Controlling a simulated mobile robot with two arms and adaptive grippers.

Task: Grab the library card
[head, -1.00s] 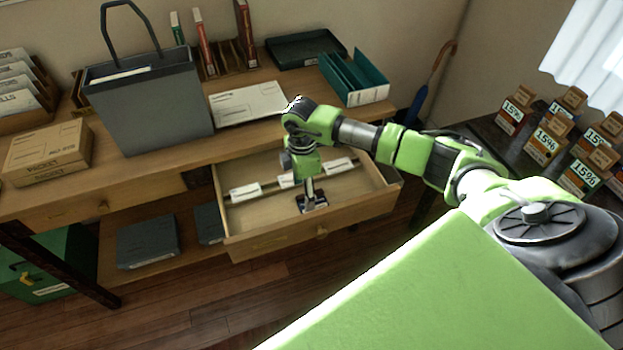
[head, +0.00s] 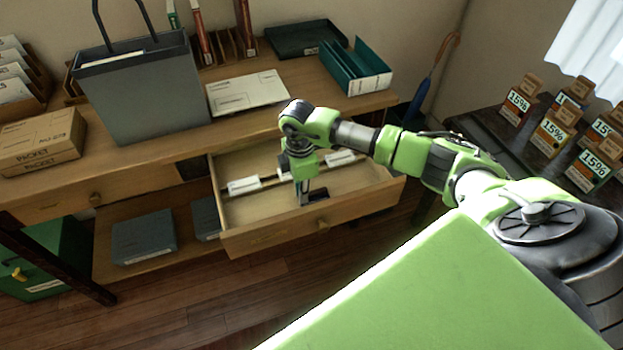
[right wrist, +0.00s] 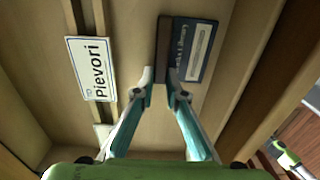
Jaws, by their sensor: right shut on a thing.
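The library card (right wrist: 196,50) is a dark navy piece with a white label, low in the open drawer (head: 232,240). In the head view it is a small dark patch (head: 318,195) by my gripper. My right gripper (right wrist: 160,76) points down into the drawer and is shut on the card's brown edge side. It also shows in the head view (head: 303,198), where the arm hides part of the drawer. I cannot tell whether the card is clear of the drawer floor. My left gripper is not in view.
A divider rail with white name labels (right wrist: 89,69) runs across the drawer behind the gripper. The drawer walls stand close around it. On the desk above are a grey bag (head: 145,95), a white flat box (head: 246,92) and a teal holder (head: 355,72).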

